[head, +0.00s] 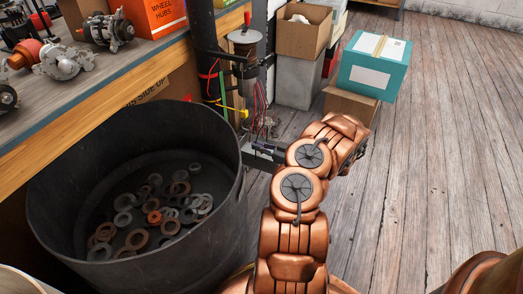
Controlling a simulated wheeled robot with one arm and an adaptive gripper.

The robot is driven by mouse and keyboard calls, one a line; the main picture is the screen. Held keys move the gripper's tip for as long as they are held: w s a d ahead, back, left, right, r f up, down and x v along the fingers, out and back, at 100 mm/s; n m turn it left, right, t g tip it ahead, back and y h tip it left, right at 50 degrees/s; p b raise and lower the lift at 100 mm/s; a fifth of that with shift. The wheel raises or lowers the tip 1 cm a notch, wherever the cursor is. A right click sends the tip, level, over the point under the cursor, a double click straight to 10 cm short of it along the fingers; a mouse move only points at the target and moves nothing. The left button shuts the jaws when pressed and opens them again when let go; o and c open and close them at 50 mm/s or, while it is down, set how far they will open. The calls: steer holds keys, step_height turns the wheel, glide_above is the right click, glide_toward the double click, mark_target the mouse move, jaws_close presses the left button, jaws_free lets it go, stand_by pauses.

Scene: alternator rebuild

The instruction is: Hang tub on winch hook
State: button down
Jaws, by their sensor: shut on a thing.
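The tub (237,215) is a large, dark, round metal bin at the lower left, upright beside the workbench. Several grey, rusty and orange rings (155,216) lie on its floor. My gripper (252,152) is at the tub's right rim, shut on the tub there; my arm hides part of the contact. The winch looks to be the spool unit (246,45) on a dark post behind the tub. A small yellow piece (236,108) hangs below it and may be the hook, but it is too small to be sure.
The workbench (120,85) at the left holds metal alternator parts (107,30) and an orange box (155,15). Cardboard boxes (302,35) and a teal box (372,65) stand at the back. Loose red wires hang by the post. The wooden floor at the right is clear.

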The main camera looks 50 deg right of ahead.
steer(key=shift+f+b+x, duration=0.15)
steer(key=shift+b+x, duration=0.75)
steer(key=shift+b, duration=0.15)
steer(key=shift+f+b+x, duration=0.2)
steer(key=shift+b+x, duration=0.75)
steer(key=shift+b, duration=0.1)
steer(key=shift+b+x, duration=1.05)
steer(key=shift+x, duration=0.45)
steer(key=shift+w+a+f, duration=0.1)
steer(key=shift+w+f, duration=0.05)
steer(key=shift+f, duration=0.55)
steer(key=shift+f+p, duration=0.25)
steer(key=shift+p, duration=0.65)
steer(key=c, duration=1.2)
jaws_free()
steer(key=shift+c, duration=0.2)
steer(key=shift+v, duration=6.05)
